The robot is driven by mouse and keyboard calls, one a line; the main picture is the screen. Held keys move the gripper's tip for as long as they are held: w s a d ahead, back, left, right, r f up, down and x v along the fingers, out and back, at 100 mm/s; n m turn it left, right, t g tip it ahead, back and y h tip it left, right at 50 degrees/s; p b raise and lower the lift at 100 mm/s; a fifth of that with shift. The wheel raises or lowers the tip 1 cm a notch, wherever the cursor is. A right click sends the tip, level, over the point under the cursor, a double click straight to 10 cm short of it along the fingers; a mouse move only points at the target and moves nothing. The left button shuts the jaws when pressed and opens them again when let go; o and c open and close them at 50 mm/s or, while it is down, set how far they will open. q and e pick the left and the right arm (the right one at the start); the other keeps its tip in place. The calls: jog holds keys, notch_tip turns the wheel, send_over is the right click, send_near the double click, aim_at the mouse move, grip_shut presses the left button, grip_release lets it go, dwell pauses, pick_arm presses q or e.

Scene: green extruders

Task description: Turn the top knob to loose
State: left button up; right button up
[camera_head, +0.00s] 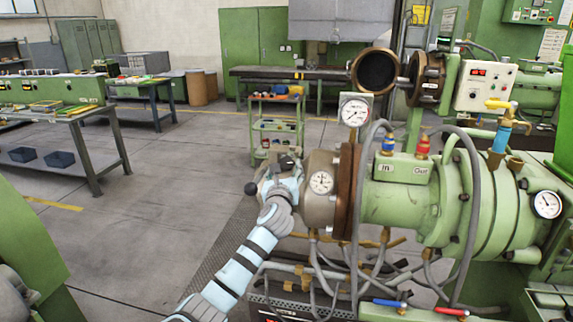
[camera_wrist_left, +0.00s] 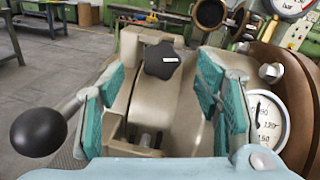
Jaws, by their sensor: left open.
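The top knob is a black star-shaped knob (camera_wrist_left: 162,60) on top of a beige metal clamp block (camera_wrist_left: 150,100) at the end of the extruder. In the head view the knob (camera_head: 287,161) is small and partly hidden by my left gripper (camera_head: 280,182). In the left wrist view the gripper (camera_wrist_left: 164,82) is open, with its teal-padded fingers to either side of the block. The knob shows between the fingertips and a little beyond them. I see no contact between the fingers and the knob. My right gripper is not in view.
A black ball handle (camera_wrist_left: 38,131) sticks out left of the gripper. A pressure gauge (camera_wrist_left: 266,121) is close on the right. The green extruder (camera_head: 400,200) with hoses and an upper gauge (camera_head: 354,111) fills the right. Open floor (camera_head: 170,190) lies left.

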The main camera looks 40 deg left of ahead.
aim_at(287, 164)
pick_arm(q)
jog(key=b+x, duration=0.1)
jog(key=x, duration=0.4)
jog(key=shift+w+f, duration=0.2)
jog(key=shift+w+a+r, duration=0.15)
jog(key=shift+w+a, duration=0.15)
jog(key=shift+c, duration=0.4)
jog(key=c, duration=1.1)
jog(key=n+g+y, duration=0.1)
jog(key=n, duration=0.1)
jog(key=n+g+y, duration=0.1)
jog(key=n, duration=0.1)
jog(key=shift+n+g, duration=0.3)
jog(key=shift+n, duration=0.1)
jog(key=o, duration=1.2)
jog(key=v, duration=1.2)
jog(key=shift+s, duration=0.1)
